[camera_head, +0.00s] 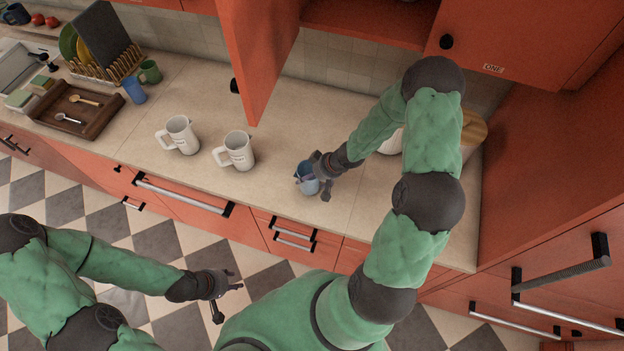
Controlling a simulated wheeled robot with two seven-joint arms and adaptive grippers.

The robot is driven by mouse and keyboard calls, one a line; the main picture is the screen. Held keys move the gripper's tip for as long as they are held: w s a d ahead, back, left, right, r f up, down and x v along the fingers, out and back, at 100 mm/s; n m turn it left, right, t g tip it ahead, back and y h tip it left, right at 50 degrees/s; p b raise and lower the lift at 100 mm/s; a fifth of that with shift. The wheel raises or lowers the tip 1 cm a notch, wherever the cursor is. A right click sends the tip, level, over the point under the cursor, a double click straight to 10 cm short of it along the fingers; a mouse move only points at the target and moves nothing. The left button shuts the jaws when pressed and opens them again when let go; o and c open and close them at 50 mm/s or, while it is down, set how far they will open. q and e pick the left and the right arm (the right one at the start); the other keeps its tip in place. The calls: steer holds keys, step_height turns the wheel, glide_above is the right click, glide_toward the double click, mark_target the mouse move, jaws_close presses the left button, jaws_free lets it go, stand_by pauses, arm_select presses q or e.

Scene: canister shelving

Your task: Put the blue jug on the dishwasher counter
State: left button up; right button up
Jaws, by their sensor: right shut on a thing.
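A small blue jug (308,183) is at the counter's front edge in the head view. My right gripper (314,180) is shut on it, with fingers partly covering it. I cannot tell whether the jug touches the counter. The pale counter (290,135) runs along the wall; no label shows which stretch is the dishwasher counter. My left gripper (228,301) is open and empty, over the checkered floor in front of the drawers. A second blue cup (133,89) stands at the left, beside a green mug (150,71).
Two white mugs (239,150) stand on the counter left of the jug. A wooden tray (74,127) with spoons and a dish rack (105,68) are further left. An orange cabinet door (262,62) hangs open above the counter. A wooden-lidded canister (473,128) is partly hidden behind my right arm.

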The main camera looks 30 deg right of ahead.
step_height(320, 180, down, 3)
steer(key=shift+r, duration=0.2)
steer(key=shift+r, duration=0.1)
steer(key=shift+f+b, duration=0.2)
steer(key=shift+b, duration=0.15)
steer(key=o, duration=1.1)
steer(key=shift+o, duration=0.2)
